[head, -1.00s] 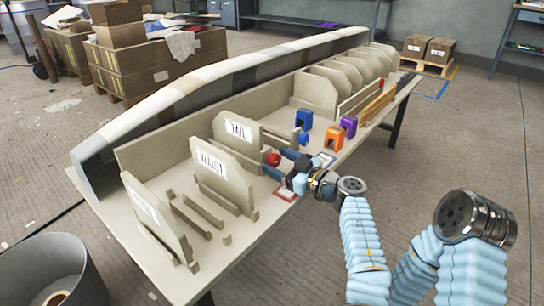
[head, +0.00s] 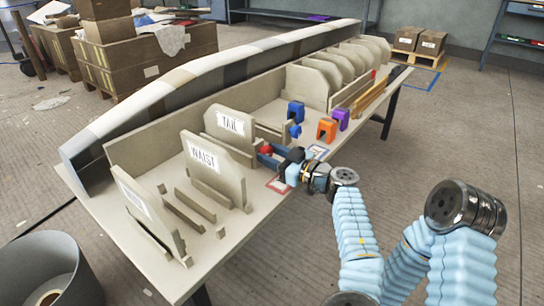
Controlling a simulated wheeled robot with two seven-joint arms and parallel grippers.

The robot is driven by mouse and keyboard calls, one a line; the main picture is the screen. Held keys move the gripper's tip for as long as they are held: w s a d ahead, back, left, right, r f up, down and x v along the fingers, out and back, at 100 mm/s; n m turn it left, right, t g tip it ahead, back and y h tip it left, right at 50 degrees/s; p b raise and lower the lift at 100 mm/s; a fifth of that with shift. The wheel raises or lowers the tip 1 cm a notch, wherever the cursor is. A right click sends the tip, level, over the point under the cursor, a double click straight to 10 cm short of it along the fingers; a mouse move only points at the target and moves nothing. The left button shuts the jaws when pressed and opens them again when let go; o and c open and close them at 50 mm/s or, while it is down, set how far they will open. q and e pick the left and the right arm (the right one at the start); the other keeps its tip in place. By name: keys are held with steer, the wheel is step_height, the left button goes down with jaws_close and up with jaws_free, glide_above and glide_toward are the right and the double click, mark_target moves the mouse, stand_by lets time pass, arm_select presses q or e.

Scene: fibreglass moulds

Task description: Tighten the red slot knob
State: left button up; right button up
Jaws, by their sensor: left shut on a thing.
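The red slot knob (head: 266,149) is a small round knob beside the TAIL board (head: 231,123), on the side facing me. My left gripper (head: 264,153) reaches it from the right, with its dark blue fingers shut on the knob. The fingers hide part of the knob, and its thread or slot cannot be seen. My right gripper is not in view.
The WAIST board (head: 213,165) stands just left of the gripper. A blue knob (head: 295,131), a blue clamp (head: 296,112), an orange clamp (head: 327,130) and a purple clamp (head: 341,119) are to the right. A grey bin (head: 75,265) stands on the floor.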

arm_select(q)
steer(key=m, duration=0.3)
steer(key=shift+b, duration=0.35)
steer(key=shift+m, duration=1.4)
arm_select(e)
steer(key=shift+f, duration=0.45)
arm_select(q)
steer(key=shift+d, duration=0.1)
steer(key=o, duration=1.1)
steer(key=shift+c, duration=0.2)
